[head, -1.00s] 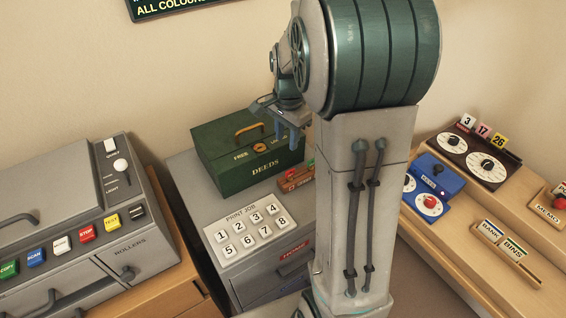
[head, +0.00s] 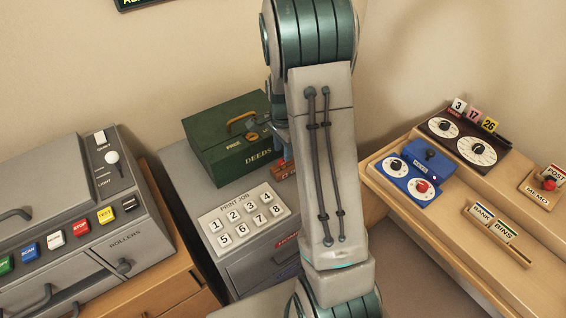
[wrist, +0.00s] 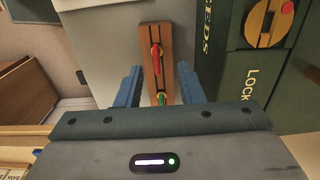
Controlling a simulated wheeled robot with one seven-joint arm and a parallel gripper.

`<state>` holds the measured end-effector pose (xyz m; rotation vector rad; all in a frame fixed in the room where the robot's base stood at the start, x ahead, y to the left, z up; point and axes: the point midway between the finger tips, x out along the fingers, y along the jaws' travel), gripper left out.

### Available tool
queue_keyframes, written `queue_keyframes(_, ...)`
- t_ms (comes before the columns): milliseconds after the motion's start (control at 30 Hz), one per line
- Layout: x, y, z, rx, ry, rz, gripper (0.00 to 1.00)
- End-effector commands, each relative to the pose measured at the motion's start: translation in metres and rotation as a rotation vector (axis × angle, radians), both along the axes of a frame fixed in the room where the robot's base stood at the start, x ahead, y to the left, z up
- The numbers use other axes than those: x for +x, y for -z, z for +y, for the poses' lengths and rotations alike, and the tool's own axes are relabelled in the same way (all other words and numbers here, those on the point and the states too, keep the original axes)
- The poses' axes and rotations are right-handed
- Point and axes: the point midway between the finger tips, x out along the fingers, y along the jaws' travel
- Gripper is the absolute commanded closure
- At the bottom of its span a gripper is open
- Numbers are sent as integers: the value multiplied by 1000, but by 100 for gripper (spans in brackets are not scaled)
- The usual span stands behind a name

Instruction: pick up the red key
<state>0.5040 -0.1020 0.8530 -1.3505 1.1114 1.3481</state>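The red key (wrist: 156,58) stands in a brown wooden rack (wrist: 148,35), with a green key (wrist: 161,98) beside it, nearer my gripper's body. The rack shows partly in the head view (head: 283,173), beside the green deeds box. My gripper (wrist: 159,68) is open, its two blue fingers on either side of the rack in the wrist view. The red key lies between the fingertips, apart from both. The height gap between fingers and key cannot be told. In the head view my arm hides most of the gripper.
The green deeds box (head: 226,138) stands close to the rack, right of my gripper in the wrist view. The print job keypad (head: 243,218) sits on the same grey cabinet. A grey machine (head: 60,205) is at left, a wooden desk (head: 440,220) with dials at right.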

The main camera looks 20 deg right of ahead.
Motion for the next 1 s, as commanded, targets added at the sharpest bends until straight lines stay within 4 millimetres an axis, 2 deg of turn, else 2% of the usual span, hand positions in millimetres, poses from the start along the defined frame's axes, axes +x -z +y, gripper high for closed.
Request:
queue_keyframes(100,-6,20,1,2,0,6,66)
queue_keyframes(233,-5,36,0,0,0,3,66)
queue_keyframes(533,-4,41,1,1,-1,1,66)
queue_keyframes(567,-4,41,1,1,-1,1,68)
queue_keyframes(667,-4,41,1,1,0,1,96)
queue_keyframes(700,-4,41,1,1,0,1,100)
queue_keyframes(1000,-4,41,1,0,0,1,100)
